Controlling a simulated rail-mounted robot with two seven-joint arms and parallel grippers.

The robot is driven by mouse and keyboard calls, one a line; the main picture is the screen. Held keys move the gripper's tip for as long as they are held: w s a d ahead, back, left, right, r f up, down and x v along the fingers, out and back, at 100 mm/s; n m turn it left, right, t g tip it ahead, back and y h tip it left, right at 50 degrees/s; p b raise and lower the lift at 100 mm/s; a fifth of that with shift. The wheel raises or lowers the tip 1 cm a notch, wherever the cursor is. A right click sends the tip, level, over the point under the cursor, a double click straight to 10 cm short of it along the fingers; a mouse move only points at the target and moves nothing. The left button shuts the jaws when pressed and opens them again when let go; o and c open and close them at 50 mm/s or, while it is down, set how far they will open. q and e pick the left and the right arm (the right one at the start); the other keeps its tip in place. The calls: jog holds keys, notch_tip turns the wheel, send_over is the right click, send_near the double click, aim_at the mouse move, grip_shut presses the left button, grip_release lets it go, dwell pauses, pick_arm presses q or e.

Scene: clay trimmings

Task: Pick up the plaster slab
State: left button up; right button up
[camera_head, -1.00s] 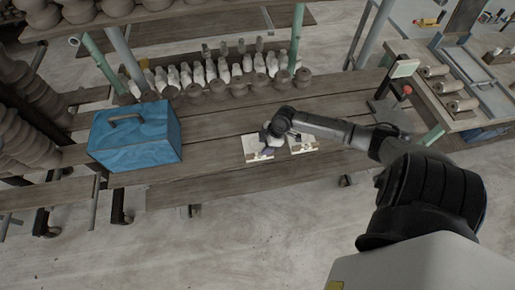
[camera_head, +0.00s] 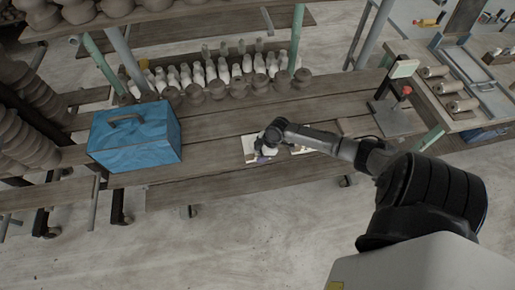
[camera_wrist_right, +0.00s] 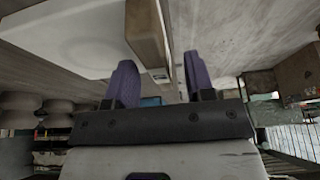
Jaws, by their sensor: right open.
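A pale plaster slab (camera_head: 249,145) lies on the wooden plank table, left of centre. My right gripper (camera_head: 263,156) is over it in the head view and covers part of it. In the right wrist view, a pale slab (camera_wrist_right: 60,38) with a shallow round hollow fills the upper left. Its brownish edge (camera_wrist_right: 148,35) comes between the two purple fingers of my right gripper (camera_wrist_right: 160,68). The fingers are apart, with a visible gap beside the edge. A second pale slab (camera_head: 303,150) lies to the right, mostly hidden under my right arm. My left gripper is out of view.
A blue box (camera_head: 136,138) with a handle stands on the left of the table. Rows of pale bottle-like pieces (camera_head: 222,70) and darker pots (camera_head: 217,88) stand behind. A stand with a red knob (camera_head: 406,90) is at the right. The planks between the box and gripper are clear.

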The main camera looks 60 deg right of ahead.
jog(key=shift+f, duration=0.25)
dwell(0.3)
grip_shut()
dwell(0.5)
